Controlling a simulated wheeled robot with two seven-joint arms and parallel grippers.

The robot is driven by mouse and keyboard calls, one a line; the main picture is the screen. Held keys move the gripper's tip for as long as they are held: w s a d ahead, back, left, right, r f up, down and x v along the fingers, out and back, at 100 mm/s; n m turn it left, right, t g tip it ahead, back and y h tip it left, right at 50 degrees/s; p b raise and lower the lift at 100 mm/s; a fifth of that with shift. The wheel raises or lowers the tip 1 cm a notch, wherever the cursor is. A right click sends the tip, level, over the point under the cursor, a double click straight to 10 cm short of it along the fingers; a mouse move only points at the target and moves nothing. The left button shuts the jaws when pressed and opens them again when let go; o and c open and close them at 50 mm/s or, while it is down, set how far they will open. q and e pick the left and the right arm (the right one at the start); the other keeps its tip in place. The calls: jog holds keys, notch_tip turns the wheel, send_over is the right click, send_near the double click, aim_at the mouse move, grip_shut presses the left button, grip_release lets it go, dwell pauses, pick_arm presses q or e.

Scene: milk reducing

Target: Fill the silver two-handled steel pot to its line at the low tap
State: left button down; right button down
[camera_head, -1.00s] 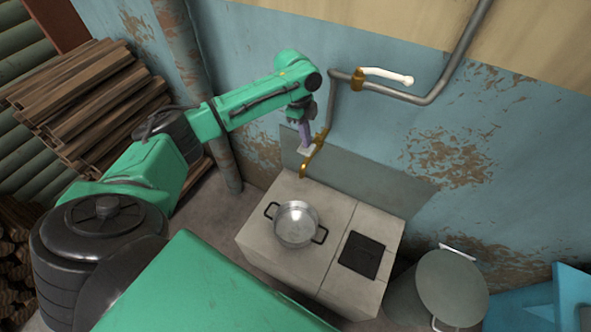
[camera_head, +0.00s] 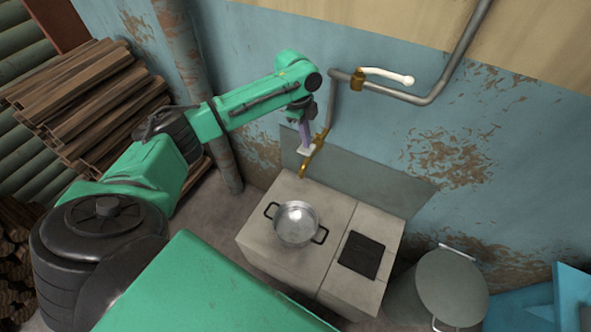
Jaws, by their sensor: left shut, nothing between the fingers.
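The silver two-handled steel pot (camera_head: 296,224) stands upright on the pale counter block, its dark handles at upper left and lower right. Its inside looks bright grey; I cannot make out a line or a water level. The low brass tap (camera_head: 312,156) comes off the wall pipe, its spout pointing down behind the pot. My left gripper (camera_head: 304,147) is at the tap, shut with nothing between its fingers, beside the tap's pale lever; whether it touches is too small to tell. My right gripper is not in view.
The counter (camera_head: 262,238) has a dark square plate (camera_head: 361,255) right of the pot. A lidded metal can (camera_head: 452,287) stands at the lower right. A second tap with a white lever (camera_head: 388,75) is higher on the wall. Stacked wood (camera_head: 90,100) fills the left.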

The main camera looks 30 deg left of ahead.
pick_arm(q)
jog(key=shift+f, duration=0.15)
dwell(0.5)
jog(key=shift+f+b, duration=0.75)
jog(key=shift+f, duration=0.95)
dwell(5.7)
